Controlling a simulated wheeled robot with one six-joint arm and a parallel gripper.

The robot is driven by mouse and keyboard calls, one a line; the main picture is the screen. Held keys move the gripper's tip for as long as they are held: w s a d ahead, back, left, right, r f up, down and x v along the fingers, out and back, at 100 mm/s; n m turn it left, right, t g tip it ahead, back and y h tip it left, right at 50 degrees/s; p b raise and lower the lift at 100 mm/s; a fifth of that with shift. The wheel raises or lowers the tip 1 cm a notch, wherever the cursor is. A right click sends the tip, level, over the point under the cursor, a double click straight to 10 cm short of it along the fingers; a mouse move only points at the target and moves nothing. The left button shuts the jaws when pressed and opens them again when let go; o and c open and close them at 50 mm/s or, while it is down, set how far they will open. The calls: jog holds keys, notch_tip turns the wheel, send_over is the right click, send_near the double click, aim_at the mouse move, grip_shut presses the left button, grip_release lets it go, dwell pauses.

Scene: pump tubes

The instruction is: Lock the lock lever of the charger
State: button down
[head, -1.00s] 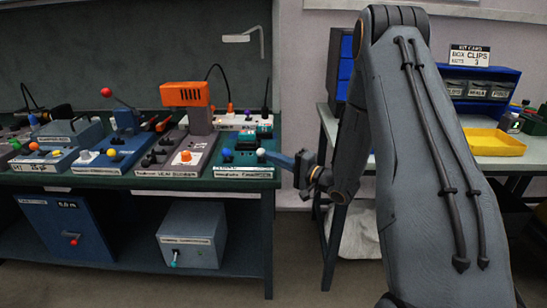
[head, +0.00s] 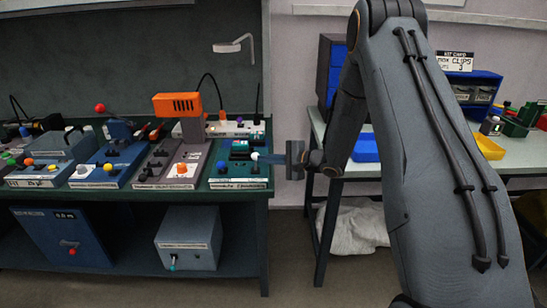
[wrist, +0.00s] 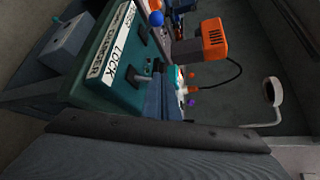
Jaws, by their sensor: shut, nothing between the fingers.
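The charger (head: 236,168) is a teal-green box with a white front label at the right end of the bench. It also shows in the wrist view (wrist: 107,92), turned sideways, with "LOCK" readable on its label. A white ball knob (head: 254,156) and a blue ball knob (head: 220,165) stand on it; I cannot tell for sure which belongs to the lock lever. My gripper (head: 268,158) is shut and empty at the charger's right side, with its blue-grey fingers close to the white knob. Whether they touch it is unclear. The fingers also show in the wrist view (wrist: 162,96).
Left of the charger stand an orange-headed device (head: 177,104) and several boxes with knobs. A white power strip (head: 228,129) lies behind. A second table (head: 350,168) with blue and yellow trays stands right. A gap separates it from the bench.

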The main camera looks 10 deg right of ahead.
jog(key=shift+s+d+r+p, duration=0.2)
jog(key=shift+d+r+p, duration=0.05)
jog(key=shift+d+p, duration=0.1)
jog(key=w+r+v, duration=0.1)
jog(key=r+v, duration=0.1)
jog(key=v, duration=1.1)
jog(key=shift+w+d, duration=0.2)
jog(key=shift+d, duration=0.1)
jog(key=s+a+n+g+h, duration=0.2)
jog(key=s+n+g+h, duration=0.2)
jog(key=s, duration=1.1)
jog(key=s+a+n+g+h, duration=0.3)
jog(key=s+n+g+h, duration=0.2)
jog(key=s, duration=1)
jog(key=n+h, duration=0.2)
jog(key=n, duration=0.2)
jog(key=shift+s+r, duration=0.3)
jog(key=shift+s, duration=0.1)
